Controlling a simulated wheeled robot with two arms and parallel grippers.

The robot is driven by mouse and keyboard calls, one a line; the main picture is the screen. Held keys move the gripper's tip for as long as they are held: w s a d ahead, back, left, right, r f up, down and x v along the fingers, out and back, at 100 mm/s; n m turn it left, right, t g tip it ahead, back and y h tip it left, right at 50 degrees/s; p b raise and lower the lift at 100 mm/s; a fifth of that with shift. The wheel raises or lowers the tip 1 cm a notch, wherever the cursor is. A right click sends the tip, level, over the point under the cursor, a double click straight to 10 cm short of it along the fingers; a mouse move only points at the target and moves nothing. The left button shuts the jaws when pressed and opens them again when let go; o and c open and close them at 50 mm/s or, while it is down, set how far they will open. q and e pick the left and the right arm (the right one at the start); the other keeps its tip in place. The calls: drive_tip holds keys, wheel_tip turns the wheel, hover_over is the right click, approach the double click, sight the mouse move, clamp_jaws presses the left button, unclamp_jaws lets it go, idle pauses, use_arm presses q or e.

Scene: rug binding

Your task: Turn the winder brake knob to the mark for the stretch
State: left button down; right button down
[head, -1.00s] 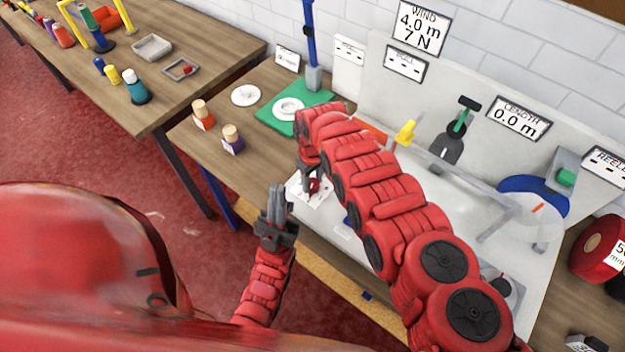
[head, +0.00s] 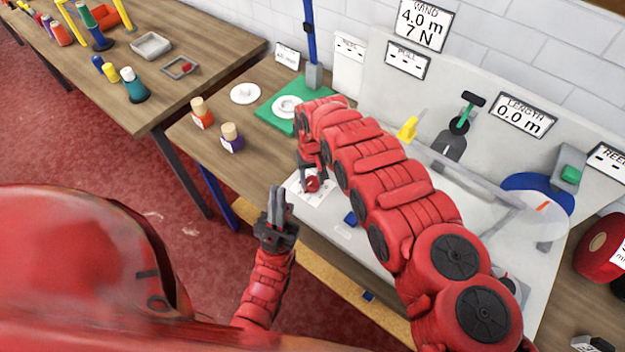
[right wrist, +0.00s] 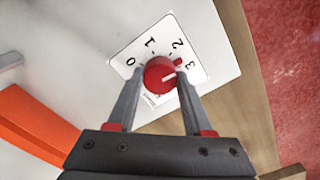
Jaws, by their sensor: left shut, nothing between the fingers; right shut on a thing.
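The red winder brake knob (right wrist: 160,74) sits on a white dial plate (right wrist: 135,50) marked 0, 1, 2 and 3. A small red mark shows beside the knob between the 2 and the 3. My right gripper (right wrist: 160,85) is shut on the knob, one finger on each side. In the head view the knob (head: 312,184) shows below my right gripper (head: 312,172). My left gripper (head: 278,204) is shut and empty in front of the table edge, apart from the knob.
A sign (head: 422,24) on the wall reads WIND 4.0 m 7 N. A length display (head: 522,114) reads 0.0 m. Two spools (head: 232,138) stand left of a green mat (head: 270,118). A yellow lever (head: 407,128) stands behind my right arm.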

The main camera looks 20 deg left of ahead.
drive_tip(key=shift+f+m+b, duration=0.1)
drive_tip(key=shift+m+b, duration=1)
drive_tip(key=shift+m, duration=0.8)
drive_tip(key=shift+c, duration=1.5)
unclamp_jaws()
